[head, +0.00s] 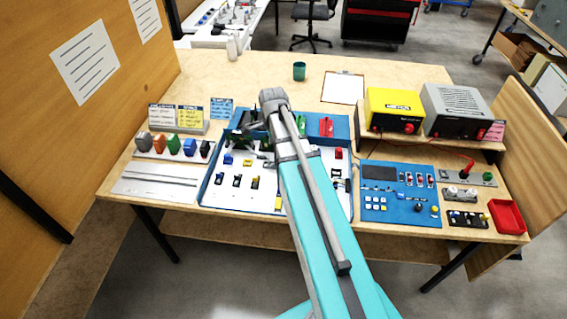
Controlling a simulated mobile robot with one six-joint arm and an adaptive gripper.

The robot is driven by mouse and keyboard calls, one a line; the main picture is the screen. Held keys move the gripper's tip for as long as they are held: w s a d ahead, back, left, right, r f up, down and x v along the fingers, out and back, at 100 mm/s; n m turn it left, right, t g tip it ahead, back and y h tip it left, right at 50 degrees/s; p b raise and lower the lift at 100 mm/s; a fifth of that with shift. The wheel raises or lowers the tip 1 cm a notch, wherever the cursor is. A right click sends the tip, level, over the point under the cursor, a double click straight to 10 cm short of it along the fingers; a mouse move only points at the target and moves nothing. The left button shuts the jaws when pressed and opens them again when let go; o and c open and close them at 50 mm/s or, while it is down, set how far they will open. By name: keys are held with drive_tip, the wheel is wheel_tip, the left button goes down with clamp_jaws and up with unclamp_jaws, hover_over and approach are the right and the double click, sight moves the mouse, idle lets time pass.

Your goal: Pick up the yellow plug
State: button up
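A small yellow-and-black piece (255,183) stands in the white-floored tray with blue walls (213,205), in its front middle part. It looks like the yellow plug, but is too small to be sure. Another small yellow piece (483,217) shows on the dark block at the right of the table. My gripper (258,145) is over the back part of the tray, behind and apart from the yellow-and-black piece. Its fingers are small, dark and partly hidden by my arm, so I cannot tell whether they are open.
Blue (228,159) and red (338,153) pieces stand in the tray. Coloured connectors (174,144) line a rack at left. A blue control panel (400,213), a yellow power unit (394,109) and an empty-looking red bin (507,216) are at right. My arm covers the tray's middle.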

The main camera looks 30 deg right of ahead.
drive_tip(key=d+m, duration=0.1)
drive_tip(key=m, duration=0.1)
drive_tip(key=w+d+m, duration=0.1)
drive_tip(key=d+m, duration=0.1)
drive_tip(key=w+d+m, duration=0.1)
drive_tip(key=d, duration=0.1)
drive_tip(key=shift+w+r+m+p, duration=0.25)
drive_tip(key=shift+r+m+p, duration=0.05)
drive_tip(key=shift+r+m, duration=0.1)
drive_tip(key=shift+f, duration=0.1)
wheel_tip(320, 180, down, 8)
drive_tip(key=b, duration=0.8)
drive_tip(key=shift+f+b, duration=0.25)
drive_tip(key=shift+b, duration=0.05)
drive_tip(key=shift+d+f+b, duration=0.15)
drive_tip(key=shift+f+b, duration=1.15)
drive_tip(key=shift+b, duration=0.05)
drive_tip(key=shift+d+f+b, duration=0.1)
drive_tip(key=shift+f+b, duration=1.2)
drive_tip(key=shift+c, duration=0.3)
drive_tip(key=c, duration=0.8)
